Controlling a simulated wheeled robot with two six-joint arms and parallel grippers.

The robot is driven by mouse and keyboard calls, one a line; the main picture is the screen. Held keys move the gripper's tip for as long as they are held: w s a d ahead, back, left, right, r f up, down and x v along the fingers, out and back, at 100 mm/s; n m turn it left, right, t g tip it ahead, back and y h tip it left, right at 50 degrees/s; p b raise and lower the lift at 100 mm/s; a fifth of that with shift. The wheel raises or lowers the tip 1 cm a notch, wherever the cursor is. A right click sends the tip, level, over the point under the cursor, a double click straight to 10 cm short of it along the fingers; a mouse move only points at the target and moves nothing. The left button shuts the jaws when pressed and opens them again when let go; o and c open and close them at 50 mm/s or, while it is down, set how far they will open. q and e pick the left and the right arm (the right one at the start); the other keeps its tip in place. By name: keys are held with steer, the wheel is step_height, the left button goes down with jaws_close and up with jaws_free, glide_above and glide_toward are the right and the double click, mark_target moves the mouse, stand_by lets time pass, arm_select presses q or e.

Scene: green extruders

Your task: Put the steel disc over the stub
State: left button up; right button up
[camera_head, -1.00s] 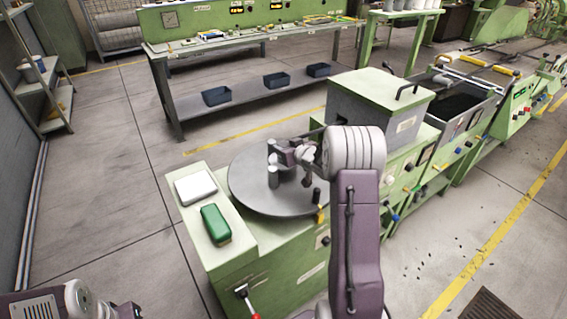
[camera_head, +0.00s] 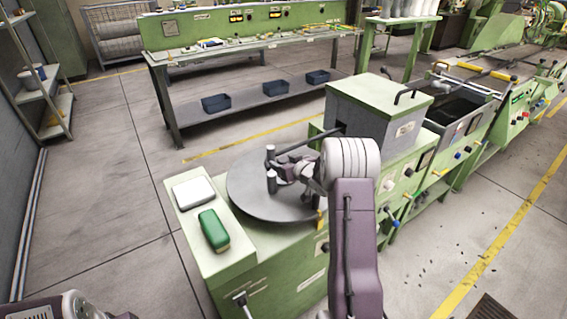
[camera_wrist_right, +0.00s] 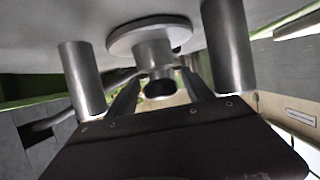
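In the right wrist view a steel disc (camera_wrist_right: 150,32) with a narrower round hub shows near the grey plate, between two upright steel posts, one on the left (camera_wrist_right: 82,80) and one on the right (camera_wrist_right: 228,45). My right gripper (camera_wrist_right: 160,76) has its dark fingers on either side of the hub; whether they touch it I cannot tell. In the head view my right gripper (camera_head: 286,170) is low over the round plate (camera_head: 245,195), beside a rear post (camera_head: 270,155) and a front post (camera_head: 271,183). There the disc cannot be made out. Which post is the stub is unclear. My left gripper is out of view.
A dark rod (camera_head: 308,139) runs from the grey box (camera_head: 370,115) over the plate. A white box (camera_head: 193,192) and a green box (camera_head: 213,230) sit on the green ledge left of the plate. A short yellow-based lever (camera_head: 320,220) stands at the plate's front right.

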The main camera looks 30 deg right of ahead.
steer(key=shift+r, duration=0.3)
steer(key=p+v, duration=0.1)
steer(key=v, duration=1.1)
steer(key=shift+f, duration=0.1)
steer(key=s+a+f+g, duration=0.1)
steer(key=a, duration=0.1)
steer(key=s+a+f+g+h, duration=0.1)
steer(key=a+f+g, duration=0.1)
steer(key=s+a+f+g, duration=0.1)
steer(key=s+a+f, duration=0.1)
steer(key=shift+a+f+m+g+h, duration=0.1)
steer(key=shift+a+m+g+h, duration=0.2)
steer(key=shift+m+g, duration=0.1)
steer(key=s+a+f+g+y, duration=0.1)
steer(key=s+a+f+g, duration=0.3)
steer(key=s+a, duration=0.9)
steer(key=s+g, duration=0.3)
steer(key=s, duration=0.1)
steer(key=shift+s+f+n+g+y, duration=0.25)
steer(key=shift+s+n+g+y, duration=0.05)
steer(key=shift+y, duration=0.1)
